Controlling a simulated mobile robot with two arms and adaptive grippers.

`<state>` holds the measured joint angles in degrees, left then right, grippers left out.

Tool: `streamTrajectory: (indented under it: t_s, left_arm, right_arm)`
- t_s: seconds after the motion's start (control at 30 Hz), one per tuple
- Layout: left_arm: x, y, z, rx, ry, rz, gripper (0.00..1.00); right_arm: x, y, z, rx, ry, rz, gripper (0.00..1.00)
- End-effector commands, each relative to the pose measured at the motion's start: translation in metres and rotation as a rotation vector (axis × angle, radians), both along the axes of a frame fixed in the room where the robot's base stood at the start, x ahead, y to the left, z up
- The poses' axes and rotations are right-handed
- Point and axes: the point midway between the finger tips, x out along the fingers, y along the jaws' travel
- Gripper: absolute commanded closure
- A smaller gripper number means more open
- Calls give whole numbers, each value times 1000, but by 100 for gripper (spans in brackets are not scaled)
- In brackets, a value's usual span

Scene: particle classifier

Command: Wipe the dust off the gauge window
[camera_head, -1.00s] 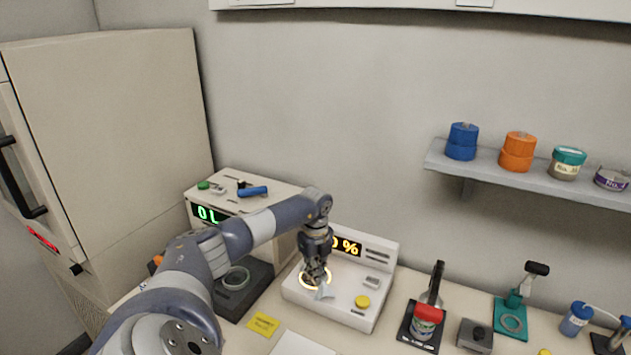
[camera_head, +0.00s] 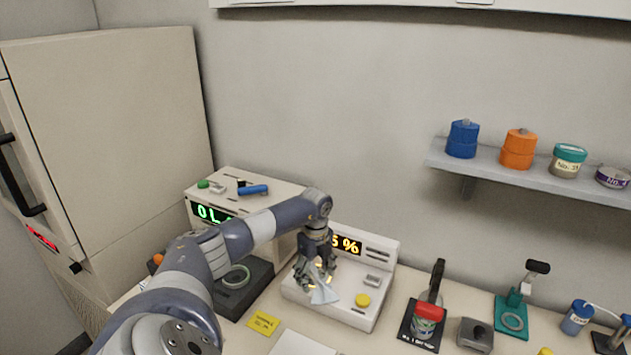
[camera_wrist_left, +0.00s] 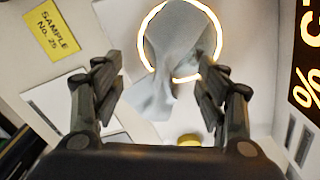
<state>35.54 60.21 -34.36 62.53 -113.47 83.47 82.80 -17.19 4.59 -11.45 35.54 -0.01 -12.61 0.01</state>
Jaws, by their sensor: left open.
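The gauge window is on the white instrument (camera_head: 345,312), inside a lit ring (camera_wrist_left: 147,38). A crumpled pale grey cloth (camera_wrist_left: 172,65) covers most of the window, with one flap hanging over the ring's lower edge. The cloth also shows in the head view (camera_head: 325,294). My left gripper (camera_head: 317,282) is open just above the cloth. In the left wrist view its fingers (camera_wrist_left: 160,82) stand wide apart on either side of the cloth. The window's surface and any dust are hidden. My right gripper is not in view.
The instrument has an orange percent display (camera_head: 349,246), partly hidden by my arm, and a yellow button (camera_head: 362,300). A dark device (camera_head: 243,290) stands to its left. A black stand with a red-topped jar (camera_head: 427,322) is to its right.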

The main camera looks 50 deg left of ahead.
Motion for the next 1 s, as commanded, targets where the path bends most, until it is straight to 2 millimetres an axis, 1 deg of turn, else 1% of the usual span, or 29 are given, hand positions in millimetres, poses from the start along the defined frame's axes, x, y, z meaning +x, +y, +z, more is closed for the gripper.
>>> streamTrajectory:
  t_s: [0.03, 0.37, 0.43, 0.8, 0.9, 1.0]
  left_arm:
    - [0, 0, -5, 0, 0, 0, 33]
    - [0, 0, -21, 0, 0, 0, 33]
    - [0, 0, -19, 0, 0, 0, 42]
    - [0, -1, -20, -1, -1, -1, 89]
    - [1, -1, -20, -1, -2, -1, 100]
    - [1, -1, -20, -2, -2, -1, 100]
  right_arm:
    - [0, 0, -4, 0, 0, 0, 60]
    - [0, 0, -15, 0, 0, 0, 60]
    - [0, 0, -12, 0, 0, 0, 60]
    - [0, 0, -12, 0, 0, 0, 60]
    - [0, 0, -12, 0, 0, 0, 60]
    - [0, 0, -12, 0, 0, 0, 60]
